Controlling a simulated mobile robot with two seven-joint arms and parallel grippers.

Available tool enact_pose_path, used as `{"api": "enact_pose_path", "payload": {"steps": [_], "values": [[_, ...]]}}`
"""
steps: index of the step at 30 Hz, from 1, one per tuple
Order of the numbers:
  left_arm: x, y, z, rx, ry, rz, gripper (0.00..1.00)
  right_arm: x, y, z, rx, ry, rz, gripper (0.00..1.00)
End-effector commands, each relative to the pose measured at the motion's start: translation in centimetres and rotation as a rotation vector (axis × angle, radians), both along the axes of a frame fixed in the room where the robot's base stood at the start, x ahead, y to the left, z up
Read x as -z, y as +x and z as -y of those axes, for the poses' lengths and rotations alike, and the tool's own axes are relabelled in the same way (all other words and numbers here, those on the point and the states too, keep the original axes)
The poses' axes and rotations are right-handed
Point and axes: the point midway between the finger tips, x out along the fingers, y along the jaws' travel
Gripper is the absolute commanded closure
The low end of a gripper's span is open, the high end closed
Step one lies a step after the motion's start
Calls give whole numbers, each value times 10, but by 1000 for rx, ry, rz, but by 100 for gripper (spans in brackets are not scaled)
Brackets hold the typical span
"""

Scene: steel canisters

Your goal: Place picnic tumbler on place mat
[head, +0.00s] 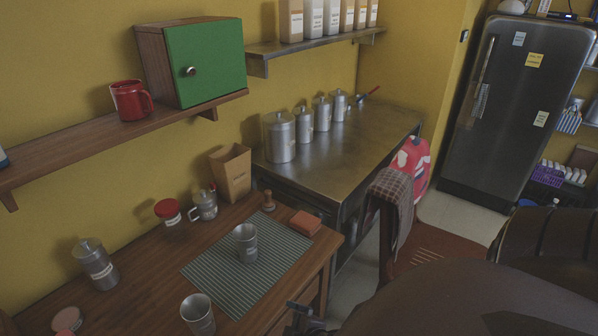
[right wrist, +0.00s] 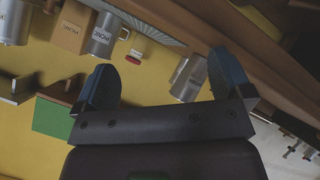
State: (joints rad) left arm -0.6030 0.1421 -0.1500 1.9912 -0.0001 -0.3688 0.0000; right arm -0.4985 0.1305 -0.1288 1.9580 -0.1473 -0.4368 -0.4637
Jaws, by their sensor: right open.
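A striped grey-green place mat (head: 215,270) lies on the wooden table. One steel tumbler (head: 246,245) stands upright on it. A second steel tumbler (head: 198,316) stands on bare wood at the mat's near left, cut by the bottom edge. Both carry labels too small to read, so I cannot tell which is the picnic one. My right gripper (head: 303,312) is low beside the table's right front edge, apart from both tumblers. In the right wrist view its fingers (right wrist: 166,82) are open with nothing between them; a corner of the mat (right wrist: 150,25) shows there. My left gripper is out of view.
On the table stand a lidded canister (head: 97,266), a red-lidded jar (head: 168,212), a steel mug (head: 205,206), a tan box (head: 231,174), a stamp-like wooden item (head: 268,202) and an orange block (head: 305,223). A steel counter (head: 340,155) stands behind.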

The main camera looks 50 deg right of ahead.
Motion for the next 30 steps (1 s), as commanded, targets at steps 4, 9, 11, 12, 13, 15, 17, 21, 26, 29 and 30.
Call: {"api": "enact_pose_path", "payload": {"steps": [4,9,11,12,13,15,17,21,26,29,30], "values": [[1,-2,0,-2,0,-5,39,4,-25,-6,145,292,10,3],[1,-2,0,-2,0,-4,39,6,-40,-11,247,489,15,3],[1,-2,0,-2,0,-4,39,6,-42,-11,264,521,16,3],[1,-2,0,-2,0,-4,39,6,-43,-11,270,532,17,3],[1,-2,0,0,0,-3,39,6,-43,-11,273,538,17,3],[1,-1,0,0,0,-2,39,6,-43,-11,276,542,17,3],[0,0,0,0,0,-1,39,6,-43,-11,276,542,17,3],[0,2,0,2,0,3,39,6,-43,-11,275,540,17,3],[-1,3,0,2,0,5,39,6,-43,-11,273,538,17,3],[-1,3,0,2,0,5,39,6,-43,-11,273,538,17,3],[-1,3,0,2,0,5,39,6,-43,-11,273,538,17,3]]}}
